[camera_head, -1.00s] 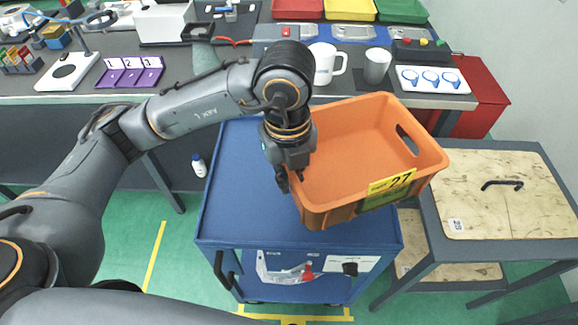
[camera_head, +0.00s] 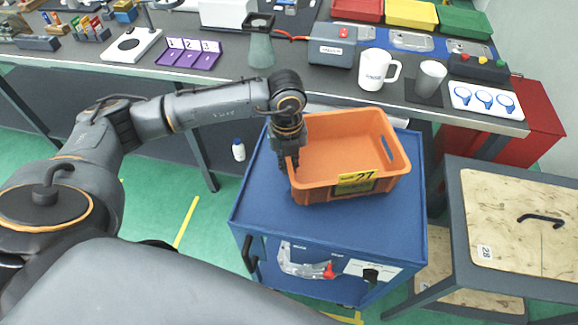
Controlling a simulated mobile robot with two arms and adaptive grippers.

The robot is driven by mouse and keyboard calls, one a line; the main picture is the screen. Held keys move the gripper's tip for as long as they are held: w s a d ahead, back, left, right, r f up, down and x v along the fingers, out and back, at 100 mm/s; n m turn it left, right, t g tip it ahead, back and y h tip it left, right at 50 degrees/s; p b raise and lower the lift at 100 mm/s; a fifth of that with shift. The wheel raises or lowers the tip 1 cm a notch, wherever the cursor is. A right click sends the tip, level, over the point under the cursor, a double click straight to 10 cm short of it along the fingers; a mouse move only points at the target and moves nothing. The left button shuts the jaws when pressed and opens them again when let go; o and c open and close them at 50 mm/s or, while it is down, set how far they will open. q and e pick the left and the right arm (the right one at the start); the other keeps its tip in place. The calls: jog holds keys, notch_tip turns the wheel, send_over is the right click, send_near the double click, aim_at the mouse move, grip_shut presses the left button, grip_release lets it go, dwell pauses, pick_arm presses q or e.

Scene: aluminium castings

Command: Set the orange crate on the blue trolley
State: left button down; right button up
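The orange crate (camera_head: 330,188), with a yellow label reading 27, is over the rear part of the blue trolley's top (camera_head: 330,235). It looks upright and seems to rest there; its underside is hidden. Its visible inside is empty. My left gripper (camera_head: 289,165) points down at the crate's left wall. Its fingers appear closed on the rim, one on each side, though the contact is small in view. My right gripper is not in view.
Behind the trolley is a dark workbench (camera_head: 285,88) with a white mug (camera_head: 375,70), a grey cup (camera_head: 430,78) and coloured bins. A wood-topped stand (camera_head: 500,250) is at right. A small white bottle (camera_head: 238,149) stands left on the floor. The trolley's front top is bare.

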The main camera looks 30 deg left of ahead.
pick_arm(q)
jog(key=shift+d+f, duration=0.1)
jog(key=shift+f, duration=0.85)
jog(key=shift+f, duration=0.2)
jog(key=c, duration=1.5)
grip_release()
jog(key=shift+o, duration=0.2)
jog(key=shift+r, duration=0.15)
